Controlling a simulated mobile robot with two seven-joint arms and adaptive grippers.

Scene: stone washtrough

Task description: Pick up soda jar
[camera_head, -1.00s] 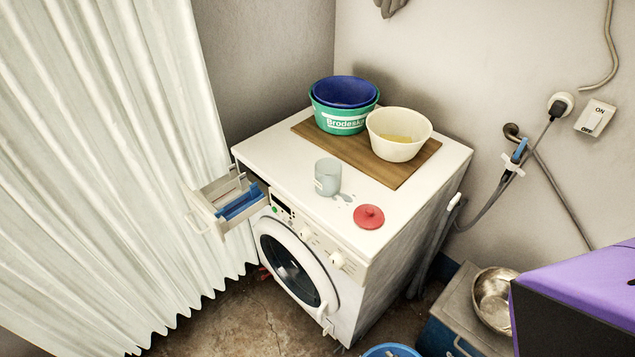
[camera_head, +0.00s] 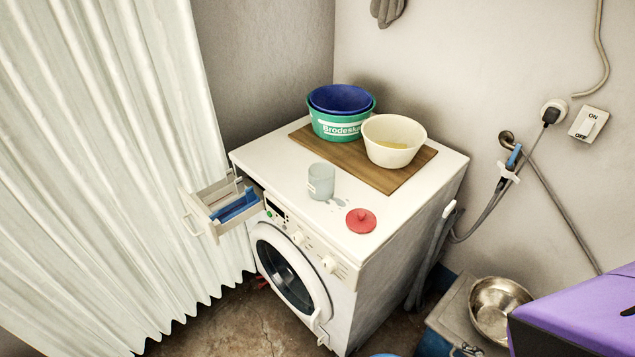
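A small pale grey jar (camera_head: 321,182), with a faint label on its side, stands upright and without a lid on top of the white washing machine (camera_head: 262,160). It is probably the soda jar, but the label is too small to read. A red round lid with a knob (camera_head: 361,220) lies to its right near the machine's front edge. Small wet or pale spots lie between the jar and the lid. Neither of my grippers is in view.
A wooden board (camera_head: 345,158) at the back carries a green tub (camera_head: 337,128) with a blue bowl (camera_head: 341,97) in it, and a cream bowl (camera_head: 393,141). The detergent drawer (camera_head: 219,208) stands open at left. A metal bowl (camera_head: 497,305) is on the right. A purple block (camera_head: 585,312) fills the lower right corner.

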